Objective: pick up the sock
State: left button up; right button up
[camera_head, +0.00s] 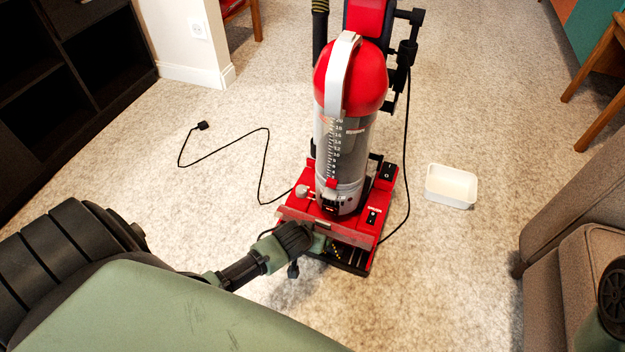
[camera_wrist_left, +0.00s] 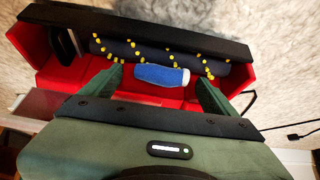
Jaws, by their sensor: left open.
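In the left wrist view a small rolled blue sock (camera_wrist_left: 160,76) with a white end lies in the red head of the vacuum cleaner, against the dark brush roller (camera_wrist_left: 125,48) with yellow tufts. My left gripper (camera_wrist_left: 160,80) is open, with one green finger on each side of the sock; I cannot tell if they touch it. In the head view the red vacuum cleaner (camera_head: 351,75) stands upright, and my left gripper (camera_head: 322,243) is at its front edge. The sock cannot be made out there. My right gripper is out of view; part of my right arm shows at the right edge.
A white tub (camera_head: 451,186) sits on the carpet right of the vacuum. A black power cord (camera_head: 263,165) lies on the left. A dark shelf (camera_head: 70,80) stands at left, a brown sofa (camera_head: 575,225) at right. Carpet between vacuum and sofa is mostly clear.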

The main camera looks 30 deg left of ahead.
pick_arm(q)
jog(key=shift+w+f, duration=0.1)
jog(key=shift+w, duration=0.05)
jog(key=c, duration=1.4)
jog(key=shift+r+p, duration=0.2)
jog(key=shift+p, duration=0.2)
jog(key=shift+c, duration=0.2)
